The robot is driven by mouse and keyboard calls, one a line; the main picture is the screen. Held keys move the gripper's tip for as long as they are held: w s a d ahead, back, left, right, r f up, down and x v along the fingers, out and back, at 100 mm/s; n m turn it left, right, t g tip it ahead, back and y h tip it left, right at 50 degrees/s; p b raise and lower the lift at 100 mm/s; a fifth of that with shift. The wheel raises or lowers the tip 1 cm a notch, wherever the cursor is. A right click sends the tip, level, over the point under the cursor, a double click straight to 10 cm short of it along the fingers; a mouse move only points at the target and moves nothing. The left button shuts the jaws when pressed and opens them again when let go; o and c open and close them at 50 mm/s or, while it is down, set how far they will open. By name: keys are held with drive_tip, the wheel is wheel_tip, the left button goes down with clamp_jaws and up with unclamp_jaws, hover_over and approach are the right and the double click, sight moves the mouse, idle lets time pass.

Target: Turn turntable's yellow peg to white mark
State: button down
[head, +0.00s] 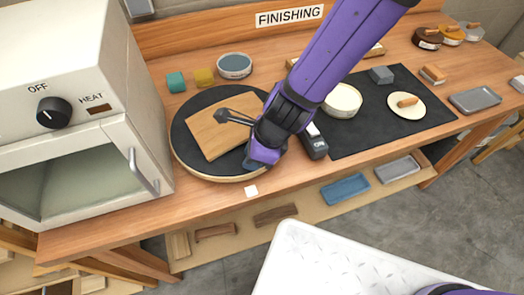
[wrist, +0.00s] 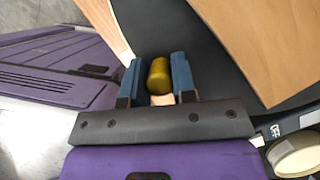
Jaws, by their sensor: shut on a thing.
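The round turntable (head: 188,160) has a black top and a pale wooden rim, and it stands on the bench. A curved wooden board (head: 215,130) lies on it. The white mark (head: 251,190) is a small square on the bench at the turntable's front edge. My gripper (head: 258,162) reaches down over the front right of the turntable, a little behind and right of the mark. In the wrist view my gripper (wrist: 157,78) has its blue fingers on both sides of the yellow peg (wrist: 159,72), shut on it. The peg is hidden in the head view.
A white oven (head: 70,110) stands close on the left. Teal and yellow blocks (head: 176,82) sit behind the turntable.

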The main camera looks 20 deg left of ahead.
drive_tip(key=shift+s+a, duration=0.7)
drive_tip(key=shift+s, duration=0.05)
drive_tip(key=shift+s+a, duration=0.1)
drive_tip(key=shift+s, duration=0.05)
drive_tip(key=c, duration=0.9)
unclamp_jaws()
drive_tip(key=shift+c, duration=0.2)
drive_tip(key=v, duration=1)
drive_tip(key=shift+r, duration=0.4)
